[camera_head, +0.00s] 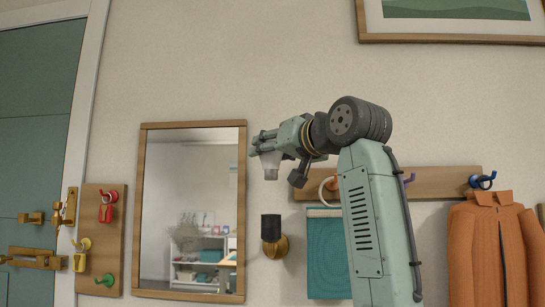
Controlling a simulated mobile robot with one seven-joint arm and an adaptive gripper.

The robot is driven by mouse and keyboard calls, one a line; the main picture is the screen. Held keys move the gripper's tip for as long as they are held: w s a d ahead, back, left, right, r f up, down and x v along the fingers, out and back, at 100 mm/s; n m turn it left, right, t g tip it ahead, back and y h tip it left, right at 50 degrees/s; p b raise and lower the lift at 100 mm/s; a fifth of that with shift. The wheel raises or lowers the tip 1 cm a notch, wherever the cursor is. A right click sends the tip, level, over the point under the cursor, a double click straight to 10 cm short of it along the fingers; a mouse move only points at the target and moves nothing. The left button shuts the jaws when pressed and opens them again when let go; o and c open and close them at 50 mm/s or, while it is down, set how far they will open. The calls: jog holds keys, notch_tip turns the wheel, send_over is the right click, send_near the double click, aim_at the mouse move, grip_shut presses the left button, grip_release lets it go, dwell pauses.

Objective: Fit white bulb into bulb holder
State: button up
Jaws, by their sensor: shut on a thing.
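The white bulb (270,164) hangs below my gripper (266,148), which is shut on it. Its lower end is a pale grey base pointing down. My gripper's fingers partly cover the bulb's upper part. The bulb holder (271,228) is a dark cup on a brass wall mount, opening upward, just right of the mirror. The bulb is above the holder in the picture and clearly apart from it. The distance in depth between them cannot be told. The inside of the holder is hidden.
A wood-framed mirror (192,215) hangs left of the holder. A peg rail (440,182) with a teal towel (325,255) and an orange jacket (492,250) is at the right. A hook board (104,240) and a green door (35,130) are at the left.

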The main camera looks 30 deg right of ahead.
aim_at(275, 178)
notch_tip(275, 178, down, 6)
jog(key=b, duration=0.4)
jog(key=shift+s+r, duration=0.1)
jog(key=shift+r, duration=0.05)
dwell(0.3)
jog(key=shift+p, duration=0.4)
dwell(1.7)
jog(key=shift+f+b, duration=1)
jog(key=shift+f, duration=0.55)
jog(key=o, duration=1.2)
jog(key=s, duration=1.2)
jog(key=shift+a, duration=0.1)
